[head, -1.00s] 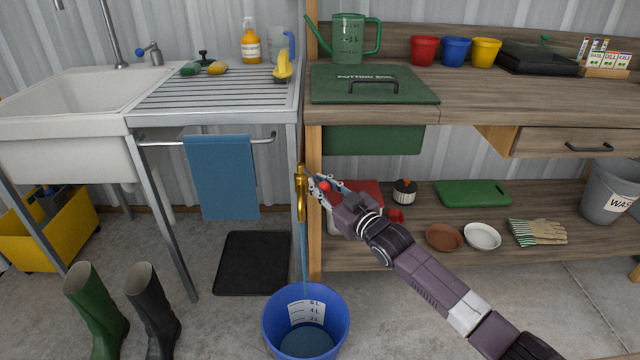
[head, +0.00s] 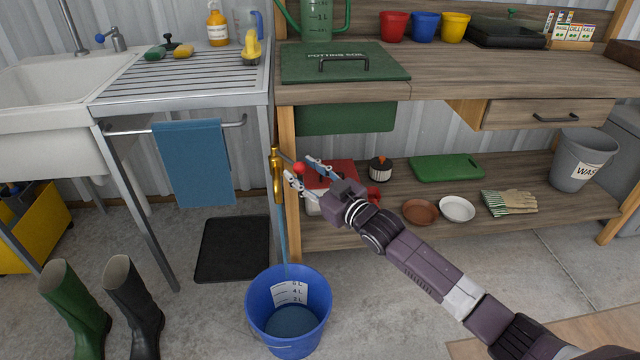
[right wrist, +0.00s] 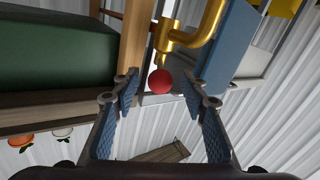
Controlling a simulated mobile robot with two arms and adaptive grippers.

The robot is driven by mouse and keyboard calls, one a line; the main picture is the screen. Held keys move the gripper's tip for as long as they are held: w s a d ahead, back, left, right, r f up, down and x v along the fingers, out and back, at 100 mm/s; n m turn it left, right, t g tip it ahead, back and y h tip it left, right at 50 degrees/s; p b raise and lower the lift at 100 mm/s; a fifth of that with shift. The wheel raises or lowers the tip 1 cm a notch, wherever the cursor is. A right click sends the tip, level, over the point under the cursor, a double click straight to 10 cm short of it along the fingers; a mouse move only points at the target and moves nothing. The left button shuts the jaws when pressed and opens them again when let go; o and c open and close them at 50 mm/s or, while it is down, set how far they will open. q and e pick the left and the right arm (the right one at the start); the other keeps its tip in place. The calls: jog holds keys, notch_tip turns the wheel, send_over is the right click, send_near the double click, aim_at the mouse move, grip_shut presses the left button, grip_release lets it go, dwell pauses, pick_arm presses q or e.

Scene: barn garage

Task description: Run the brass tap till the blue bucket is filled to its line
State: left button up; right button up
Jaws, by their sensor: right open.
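The brass tap (head: 277,174) is on the post left of the workbench, and a thin stream of water runs from it into the blue bucket (head: 262,318) on the floor. Water (head: 292,322) lies in the bucket's lower part, its surface below the 2 L mark on the white scale (head: 290,292). The tap's lever ends in a red knob (head: 299,168). My right gripper (head: 302,173) is open around the knob. In the right wrist view the knob (right wrist: 160,80) shows between the spread fingertips, with no clear contact. My left gripper is out of view.
The workbench's lower shelf holds a red object (head: 340,172) behind my gripper, an orange-and-black item (head: 380,169) and dishes. A black mat (head: 233,250) and boots (head: 133,305) are left of the bucket. A blue towel (head: 193,165) hangs from the sink rail.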

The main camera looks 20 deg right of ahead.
jog(key=v, duration=0.8)
jog(key=shift+s, duration=0.1)
